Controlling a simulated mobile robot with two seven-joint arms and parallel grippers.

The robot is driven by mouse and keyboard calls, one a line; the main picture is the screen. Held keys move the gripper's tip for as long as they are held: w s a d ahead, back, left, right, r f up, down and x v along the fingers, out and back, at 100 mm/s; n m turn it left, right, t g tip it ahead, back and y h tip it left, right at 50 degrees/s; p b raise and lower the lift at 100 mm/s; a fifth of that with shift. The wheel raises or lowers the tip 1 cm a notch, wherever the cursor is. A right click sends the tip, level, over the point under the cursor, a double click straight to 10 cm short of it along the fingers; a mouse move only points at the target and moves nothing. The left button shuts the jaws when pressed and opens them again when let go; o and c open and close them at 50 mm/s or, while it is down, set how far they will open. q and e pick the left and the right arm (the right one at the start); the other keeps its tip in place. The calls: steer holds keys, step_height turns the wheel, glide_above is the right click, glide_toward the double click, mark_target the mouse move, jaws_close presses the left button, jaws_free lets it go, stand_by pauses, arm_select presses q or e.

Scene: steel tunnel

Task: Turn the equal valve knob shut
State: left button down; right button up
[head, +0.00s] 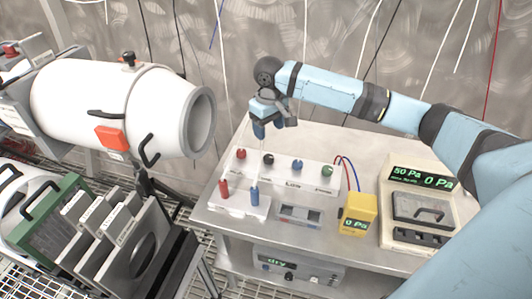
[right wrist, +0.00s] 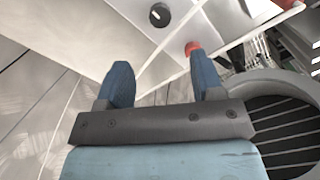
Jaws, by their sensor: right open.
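A white valve panel (head: 284,173) on the steel table carries a row of knobs: a red knob (head: 241,154), a black knob (head: 268,159), a blue knob (head: 298,164) and a green knob (head: 327,171). I cannot read which label says equal. My right gripper (head: 268,124) is open and empty, above and behind the red and black knobs, apart from them. In the right wrist view its spread blue fingers (right wrist: 163,72) show with the black knob (right wrist: 159,15) beyond them at the top and the red knob (right wrist: 192,47) near the right finger. My left gripper is not in view.
Red and blue posts stand on a white block (head: 240,204) in front of the panel. A yellow meter (head: 358,214) and a beige pressure display (head: 420,205) stand to the right. A white cylinder (head: 120,105) is at the left. Cables hang along the back wall.

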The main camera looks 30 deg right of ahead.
mark_target(269, 157)
step_height(269, 157, down, 10)
steer(key=shift+s+r+b, duration=0.1)
steer(key=shift+b, duration=0.3)
steer(key=shift+f, duration=0.65)
